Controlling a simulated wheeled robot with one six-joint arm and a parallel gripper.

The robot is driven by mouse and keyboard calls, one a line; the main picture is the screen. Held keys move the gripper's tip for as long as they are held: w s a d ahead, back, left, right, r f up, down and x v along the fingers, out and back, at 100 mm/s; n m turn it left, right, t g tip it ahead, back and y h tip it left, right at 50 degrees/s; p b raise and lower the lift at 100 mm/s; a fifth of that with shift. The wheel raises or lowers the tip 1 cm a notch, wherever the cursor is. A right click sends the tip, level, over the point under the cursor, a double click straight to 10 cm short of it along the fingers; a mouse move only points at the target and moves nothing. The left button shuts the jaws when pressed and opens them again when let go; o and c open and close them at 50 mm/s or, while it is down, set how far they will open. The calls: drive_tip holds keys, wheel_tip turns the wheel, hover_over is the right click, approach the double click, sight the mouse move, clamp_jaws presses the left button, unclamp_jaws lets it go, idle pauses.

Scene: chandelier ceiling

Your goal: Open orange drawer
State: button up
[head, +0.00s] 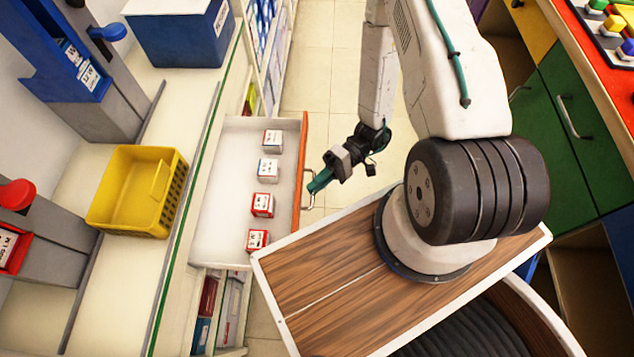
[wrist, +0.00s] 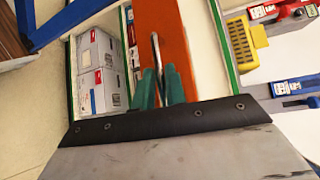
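The orange drawer (head: 303,150) stands well pulled out from the counter on the left in the head view. Its white inside shows from above, and its orange front faces right. A metal handle (head: 311,190) is on that front; the handle also shows in the wrist view (wrist: 156,52). My gripper (head: 318,184) is at the handle, its green fingers close together. In the wrist view the fingers (wrist: 160,84) lie on either side of the handle, with almost no gap. The handle's part between the fingertips is hidden.
Several small boxes (head: 268,169) lie in the drawer. A yellow basket (head: 138,190) and a blue bin (head: 183,32) are on the counter. Green cabinets (head: 570,120) stand at the right. Tiled floor (head: 308,80) is free between the counter and my arm.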

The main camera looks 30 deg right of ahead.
drive_tip(key=shift+o, duration=1.2)
drive_tip(key=v, duration=0.8)
drive_tip(key=shift+a, duration=0.1)
